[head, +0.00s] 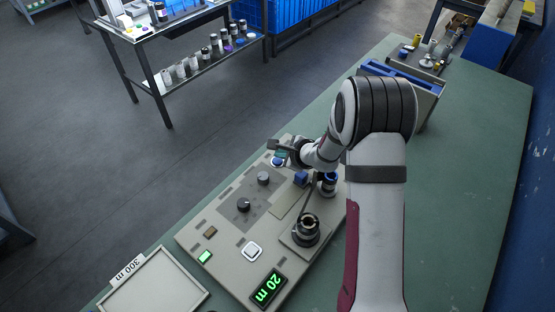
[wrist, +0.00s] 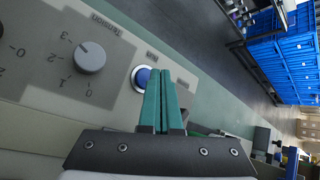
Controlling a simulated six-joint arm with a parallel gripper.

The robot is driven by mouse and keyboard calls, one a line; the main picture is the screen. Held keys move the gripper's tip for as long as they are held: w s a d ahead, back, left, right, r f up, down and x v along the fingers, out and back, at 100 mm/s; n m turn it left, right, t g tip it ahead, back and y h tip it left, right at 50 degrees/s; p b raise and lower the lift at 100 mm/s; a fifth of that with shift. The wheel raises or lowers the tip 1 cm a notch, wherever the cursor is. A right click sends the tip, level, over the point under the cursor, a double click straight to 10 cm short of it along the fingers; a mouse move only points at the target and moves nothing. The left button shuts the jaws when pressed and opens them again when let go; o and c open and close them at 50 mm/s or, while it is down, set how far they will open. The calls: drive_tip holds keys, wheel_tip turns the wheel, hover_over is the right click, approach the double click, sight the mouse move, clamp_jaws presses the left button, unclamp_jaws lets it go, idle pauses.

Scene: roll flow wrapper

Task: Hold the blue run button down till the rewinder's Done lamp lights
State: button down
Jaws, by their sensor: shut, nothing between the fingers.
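The blue run button (wrist: 142,77) sits in a white ring on the beige rewinder panel (wrist: 40,112), with a "Run" label beside it. In the head view the button (head: 278,162) is at the panel's far end, partly hidden by my gripper (head: 277,148). In the wrist view my gripper (wrist: 161,72) is shut and empty, its green fingers together and overlapping the button's right edge. I cannot tell whether the tips touch or press it. A green lamp (head: 205,257) glows and a brownish one (head: 210,231) is dark; their labels are unreadable.
The panel has a tension dial (wrist: 90,57), another knob (head: 243,204), a white square button (head: 252,250) and a display (head: 268,288) reading 20 m. A spindle (head: 306,228) stands right of the knobs. A "300 m" sign (head: 128,271) tops a tray at front left.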

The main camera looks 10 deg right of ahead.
sight(280, 163)
drive_tip(key=shift+r, duration=2.5)
drive_tip(key=shift+r, duration=0.1)
drive_tip(key=s+a+r+n+g+y, duration=0.2)
drive_tip(key=s+a+r+n, duration=0.3)
drive_tip(key=s, duration=0.5)
drive_tip(key=s+a+r+n+g+y, duration=0.1)
drive_tip(key=s+a+r+n+g, duration=0.25)
drive_tip(key=s+r+n, duration=0.4)
drive_tip(key=s+d+f+n+g+h, duration=0.1)
drive_tip(key=s+d, duration=0.3)
drive_tip(key=s, duration=0.6)
drive_tip(key=s+d+n+g+h, duration=0.2)
drive_tip(key=s+d+h, duration=0.2)
drive_tip(key=s, duration=0.7)
drive_tip(key=shift+s+f, duration=0.2)
drive_tip(key=shift+f, duration=0.15)
